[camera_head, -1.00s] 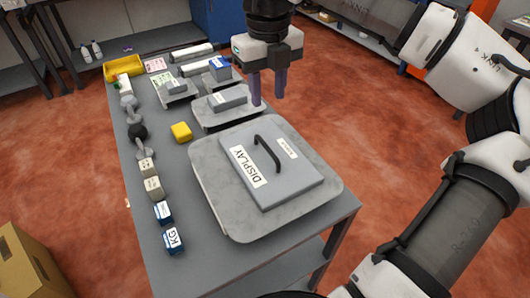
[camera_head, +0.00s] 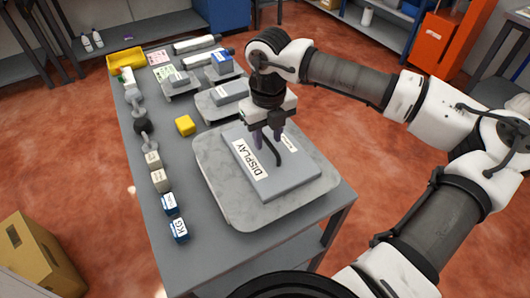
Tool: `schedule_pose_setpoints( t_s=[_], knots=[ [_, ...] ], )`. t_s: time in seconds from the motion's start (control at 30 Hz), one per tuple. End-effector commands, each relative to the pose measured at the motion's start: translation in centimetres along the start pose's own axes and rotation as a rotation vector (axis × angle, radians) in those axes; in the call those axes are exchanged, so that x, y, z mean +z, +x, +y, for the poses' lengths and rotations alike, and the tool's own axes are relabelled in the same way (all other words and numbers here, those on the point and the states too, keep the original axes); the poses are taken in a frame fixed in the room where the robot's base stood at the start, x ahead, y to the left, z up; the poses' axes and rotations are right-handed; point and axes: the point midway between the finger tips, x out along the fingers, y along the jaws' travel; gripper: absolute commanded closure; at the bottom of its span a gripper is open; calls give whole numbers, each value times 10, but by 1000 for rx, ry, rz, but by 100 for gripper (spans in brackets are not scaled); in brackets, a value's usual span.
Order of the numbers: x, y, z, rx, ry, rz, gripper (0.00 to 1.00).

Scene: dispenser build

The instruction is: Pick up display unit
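The display unit (camera_head: 285,178) is a flat grey panel with a "DISPLAY" label and a dark arched handle (camera_head: 275,153). It lies on a light grey rounded tray (camera_head: 222,200) at the near end of the table. My gripper (camera_head: 266,143) points down right over the far part of the panel, at the handle. Its two purple-grey fingers are spaced apart, near the handle's far end. I cannot tell whether they touch the handle or stand around it.
The grey table (camera_head: 190,260) holds a yellow block (camera_head: 185,125), a row of small weights and blocks (camera_head: 161,180) on the left, other trays with grey units (camera_head: 230,92) behind, and a yellow bin (camera_head: 126,60). A cardboard box (camera_head: 40,255) stands on the floor at left.

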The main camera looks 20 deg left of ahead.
Motion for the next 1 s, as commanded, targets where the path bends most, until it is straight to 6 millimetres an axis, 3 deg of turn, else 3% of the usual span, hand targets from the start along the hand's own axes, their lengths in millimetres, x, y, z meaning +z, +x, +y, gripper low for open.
schedule_pose_setpoints(
  t_s=[0.17, 0.43, 1.0],
  knots=[
    [0, 0, 0, 0, 0, 0, 65],
    [0, 0, 0, 0, 0, 0, 100],
    [0, 0, 0, 0, 0, 0, 100]
  ],
)
